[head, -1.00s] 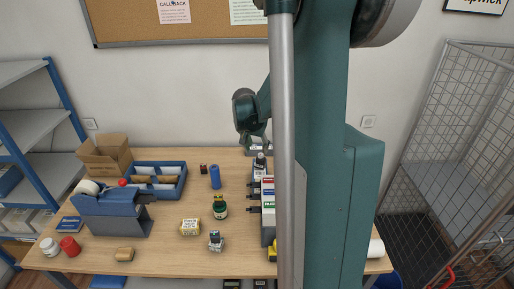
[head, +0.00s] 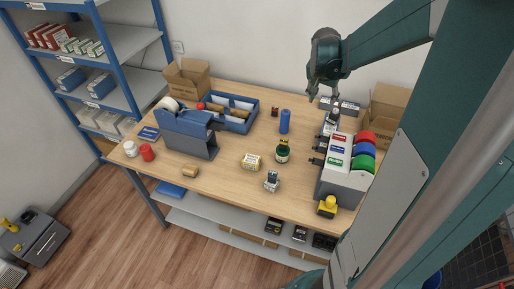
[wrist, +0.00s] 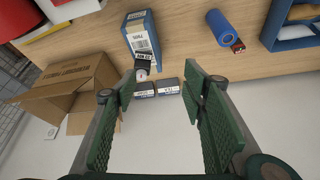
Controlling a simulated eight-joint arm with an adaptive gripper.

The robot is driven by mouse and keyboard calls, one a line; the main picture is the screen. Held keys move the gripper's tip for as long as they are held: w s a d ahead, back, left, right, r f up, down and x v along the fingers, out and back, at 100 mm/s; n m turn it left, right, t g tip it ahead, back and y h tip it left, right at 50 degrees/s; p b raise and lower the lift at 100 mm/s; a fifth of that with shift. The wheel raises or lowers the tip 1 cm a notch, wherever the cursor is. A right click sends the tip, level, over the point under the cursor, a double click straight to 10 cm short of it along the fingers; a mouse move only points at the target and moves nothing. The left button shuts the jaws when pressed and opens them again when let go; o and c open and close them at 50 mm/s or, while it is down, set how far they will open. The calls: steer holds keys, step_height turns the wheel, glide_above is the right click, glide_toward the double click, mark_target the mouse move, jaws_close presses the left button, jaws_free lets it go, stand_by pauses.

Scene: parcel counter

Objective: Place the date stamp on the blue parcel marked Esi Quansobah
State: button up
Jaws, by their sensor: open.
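A blue parcel (head: 328,128) with a white label lies at the back right of the counter. In the wrist view the blue parcel (wrist: 131,23) shows its barcode label; the name is not legible. A dark object with a small printed date plate, which looks like the date stamp (wrist: 142,58), stands at the parcel's near end in that view and overlaps it. In the head view the date stamp (head: 334,115) appears to be on the parcel. My gripper (head: 334,94) is above it, open and empty. In the wrist view my gripper's (wrist: 163,80) fingers are spread, with nothing between them.
Two dark boxes (wrist: 168,86) lie beyond the parcel. An open carton (head: 386,112) and a label dispenser (head: 340,172) stand close on the right.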

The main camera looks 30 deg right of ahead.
steer(key=s+a+r+n+t+y, duration=0.1)
steer(key=s+a+r+n, duration=0.25)
steer(key=a, duration=0.65)
steer(key=s+a+r+n+t, duration=0.15)
steer(key=s+a, duration=0.25)
steer(key=a, duration=0.6)
steer(key=s+a+r+n+t+y, duration=0.1)
steer(key=s+a+r+n, duration=0.25)
steer(key=a, duration=0.65)
steer(key=s+a+n+t+y, duration=0.1)
steer(key=s+a+n, duration=0.2)
steer(key=s+a, duration=0.5)
steer(key=shift+s+a+f+y, duration=0.3)
steer(key=shift+f+y, duration=0.1)
